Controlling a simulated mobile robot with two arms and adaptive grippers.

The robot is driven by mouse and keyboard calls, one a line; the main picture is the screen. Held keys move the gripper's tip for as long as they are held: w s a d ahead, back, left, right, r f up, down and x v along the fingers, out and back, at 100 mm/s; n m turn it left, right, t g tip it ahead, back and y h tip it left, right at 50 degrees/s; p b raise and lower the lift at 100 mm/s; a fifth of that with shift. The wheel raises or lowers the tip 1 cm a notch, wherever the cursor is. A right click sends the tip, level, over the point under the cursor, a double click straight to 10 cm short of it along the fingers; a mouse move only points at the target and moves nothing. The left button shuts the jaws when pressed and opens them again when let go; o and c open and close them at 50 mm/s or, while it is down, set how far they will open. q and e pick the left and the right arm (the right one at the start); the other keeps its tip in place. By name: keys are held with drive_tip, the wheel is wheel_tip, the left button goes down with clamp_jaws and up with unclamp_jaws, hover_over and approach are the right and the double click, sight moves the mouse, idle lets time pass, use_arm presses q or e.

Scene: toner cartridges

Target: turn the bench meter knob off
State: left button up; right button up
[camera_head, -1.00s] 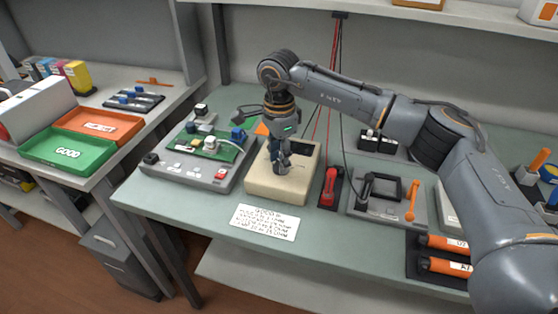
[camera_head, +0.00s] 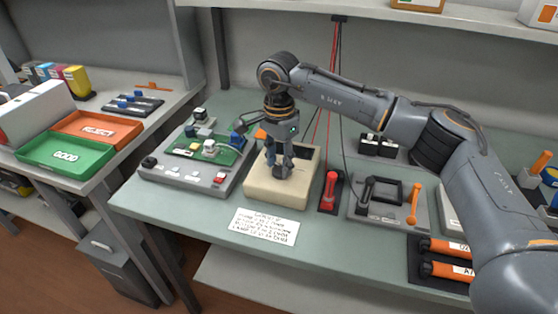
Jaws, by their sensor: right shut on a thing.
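The bench meter is the cream box (camera_head: 262,193) on the green bench top, just right of the grey test unit. My right gripper (camera_head: 281,172) points straight down over the meter's top. It is shut on a small dark knob there, which its fingers mostly hide. The direction the knob points cannot be read. My left gripper is not in view.
A grey test unit (camera_head: 182,168) with a green board stands left of the meter. A red-handled tool (camera_head: 329,192) and a grey fixture with an orange lever (camera_head: 411,203) stand to the right. A white note (camera_head: 264,226) lies in front.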

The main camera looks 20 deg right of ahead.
sight(279, 167)
drive_tip(key=o, duration=1.2)
drive_tip(key=shift+c, duration=0.2)
wheel_tip(279, 167, up, 12)
